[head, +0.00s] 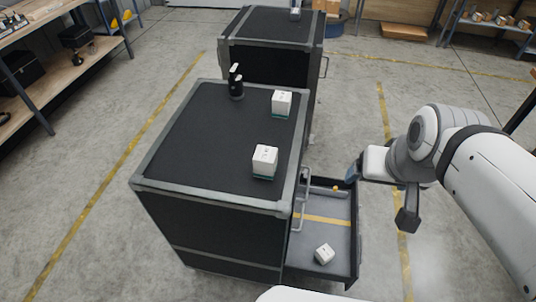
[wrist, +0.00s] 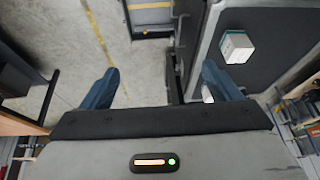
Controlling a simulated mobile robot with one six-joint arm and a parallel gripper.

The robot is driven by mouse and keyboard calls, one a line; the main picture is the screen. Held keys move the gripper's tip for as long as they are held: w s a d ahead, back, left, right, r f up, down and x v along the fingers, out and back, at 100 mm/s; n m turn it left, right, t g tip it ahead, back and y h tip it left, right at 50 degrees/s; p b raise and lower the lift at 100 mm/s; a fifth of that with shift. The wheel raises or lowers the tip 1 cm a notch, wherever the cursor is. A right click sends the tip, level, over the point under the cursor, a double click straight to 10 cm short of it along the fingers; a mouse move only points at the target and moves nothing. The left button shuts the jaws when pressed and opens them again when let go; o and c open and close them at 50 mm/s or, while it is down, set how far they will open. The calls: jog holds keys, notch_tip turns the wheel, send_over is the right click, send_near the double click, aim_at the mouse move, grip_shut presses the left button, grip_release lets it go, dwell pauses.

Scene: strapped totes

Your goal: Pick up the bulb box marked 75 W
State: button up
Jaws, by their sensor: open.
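Two small white boxes with teal bases stand on the near black cabinet's top: a nearer box (head: 264,161) and a farther box (head: 282,103). A third white box (head: 324,254) lies in the open drawer (head: 328,212), turned at an angle. The box markings are too small to read, so I cannot tell which is 75 W. My gripper (head: 362,173) is beside the cabinet's right side, above the drawer's far end. In the wrist view its blue fingers (wrist: 158,70) are apart with nothing between them. One box (wrist: 236,47) shows there on the cabinet top, right of the fingers.
The near cabinet (head: 205,140) has a raised grey rim and a black upright device (head: 236,84) on top. A second cabinet (head: 268,55) stands behind it. Shelves (head: 75,65) line the left. The floor right of the drawer is clear, with yellow lines.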

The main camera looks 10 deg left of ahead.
jog(key=w+a+f+n+t+y+b, duration=0.1)
jog(key=w+a+f+t+y+b, duration=0.3)
jog(key=w+a, duration=0.7)
jog(key=m+t+h+b, duration=0.1)
jog(key=t+b, duration=0.1)
jog(key=b, duration=0.1)
send_near(267, 153)
jog(key=w+r, duration=0.2)
jog(key=w, duration=0.2)
jog(key=a+f+h, duration=0.1)
jog(key=f, duration=0.1)
jog(key=s+a+f+t+h+b, duration=0.1)
jog(key=f, duration=0.1)
jog(key=a+f+m+t+h+b, duration=0.1)
jog(key=f, duration=0.1)
jog(key=shift+s+a+h, duration=0.25)
jog(key=shift+s+h, duration=0.05)
jog(key=shift+h, duration=0.1)
jog(key=shift+s+f+t, duration=0.1)
jog(key=shift+f+t, duration=0.1)
jog(key=shift+t, duration=0.1)
jog(key=x, duration=0.7)
jog(key=shift+w+d+p, duration=0.15)
jog(key=shift+w+p, duration=0.2)
jog(key=shift+w, duration=0.1)
jog(key=c, duration=1.1)
